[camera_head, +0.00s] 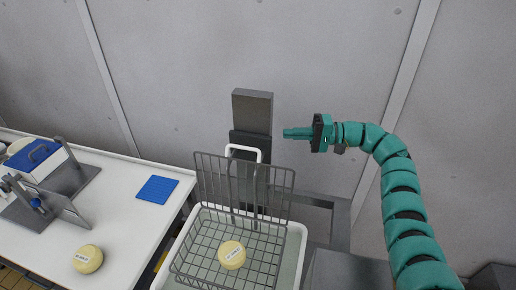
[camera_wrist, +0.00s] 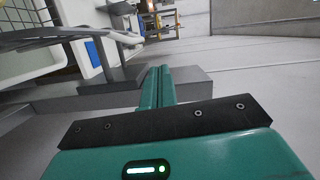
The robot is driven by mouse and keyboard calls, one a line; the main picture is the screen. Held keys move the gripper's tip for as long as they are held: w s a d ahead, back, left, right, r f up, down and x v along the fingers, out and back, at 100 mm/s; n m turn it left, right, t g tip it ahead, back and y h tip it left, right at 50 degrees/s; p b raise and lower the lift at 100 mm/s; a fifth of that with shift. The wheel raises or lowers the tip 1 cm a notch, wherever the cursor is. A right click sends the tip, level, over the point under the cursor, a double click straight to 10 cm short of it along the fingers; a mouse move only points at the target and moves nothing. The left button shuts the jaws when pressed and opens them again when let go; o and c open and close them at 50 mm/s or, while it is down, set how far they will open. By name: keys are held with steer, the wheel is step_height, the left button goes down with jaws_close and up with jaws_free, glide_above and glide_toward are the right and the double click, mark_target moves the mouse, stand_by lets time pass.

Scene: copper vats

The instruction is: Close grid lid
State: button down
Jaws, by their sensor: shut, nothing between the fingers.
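The grid lid (camera_head: 243,187) is a dark wire grid that stands raised at the back of a wire basket (camera_head: 205,252). A pale yellow cheese round (camera_head: 232,254) with a label lies in the basket. My gripper (camera_head: 286,133) is shut and empty, in the air to the right of the lid and higher than it, apart from it. In the wrist view my gripper (camera_wrist: 160,72) shows its two teal fingers together. Part of a wire frame (camera_wrist: 60,38) shows at the upper left of the wrist view.
A white table (camera_head: 128,225) at the left bears a blue mat (camera_head: 157,189), another cheese round (camera_head: 87,259) and a device with a blue lid (camera_head: 35,155). A dark grey post (camera_head: 252,110) stands behind the basket. A light tray (camera_head: 293,247) lies under the basket. The grey wall is behind.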

steer(key=a+f, duration=0.1)
steer(key=a, duration=0.2)
steer(key=a+f+p, duration=0.1)
steer(key=a, duration=0.2)
steer(key=w+a+f, duration=0.1)
steer(key=a+f, duration=0.1)
steer(key=shift+a, duration=0.4)
steer(key=shift+a+f+p, duration=0.2)
steer(key=shift+a+p, duration=0.15)
steer(key=shift+a, duration=0.25)
